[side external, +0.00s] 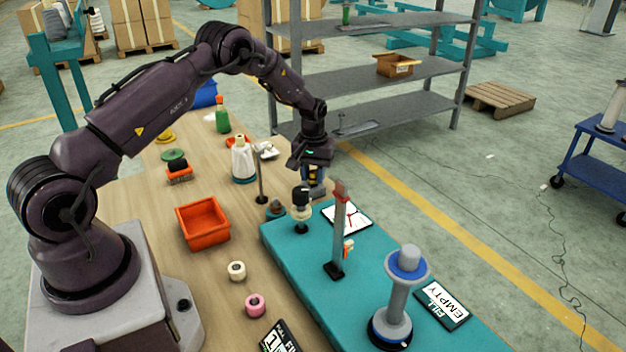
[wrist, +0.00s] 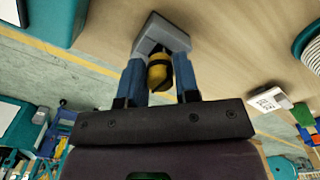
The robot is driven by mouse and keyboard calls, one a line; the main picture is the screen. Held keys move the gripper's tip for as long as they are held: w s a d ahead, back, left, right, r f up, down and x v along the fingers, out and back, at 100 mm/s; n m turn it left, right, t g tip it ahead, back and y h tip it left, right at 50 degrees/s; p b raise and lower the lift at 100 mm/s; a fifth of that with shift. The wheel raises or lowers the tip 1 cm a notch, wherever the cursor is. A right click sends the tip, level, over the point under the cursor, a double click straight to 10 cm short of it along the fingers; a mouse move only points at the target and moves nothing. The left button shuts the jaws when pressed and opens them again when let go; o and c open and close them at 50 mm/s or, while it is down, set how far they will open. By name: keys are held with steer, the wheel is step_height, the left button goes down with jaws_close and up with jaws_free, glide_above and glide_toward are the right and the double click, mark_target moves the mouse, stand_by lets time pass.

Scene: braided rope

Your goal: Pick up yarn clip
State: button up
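I cannot tell whether the fingers press on the yellow piece. No label marks the yarn clip, and I cannot tell for certain whether this piece is it. In the side view the gripper mostly hides this piece.
A teal mat (side external: 290,262) holds a grey post with a red top (side external: 341,215), a black-topped spool (side external: 301,205) and a tall grey spindle (side external: 398,300). An orange bin (side external: 203,222) and a white cone (side external: 243,160) stand on the wooden table (side external: 160,205). Shelves (side external: 380,70) stand behind.

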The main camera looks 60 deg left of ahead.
steer(key=c, duration=0.4)
steer(key=shift+c, duration=0.2)
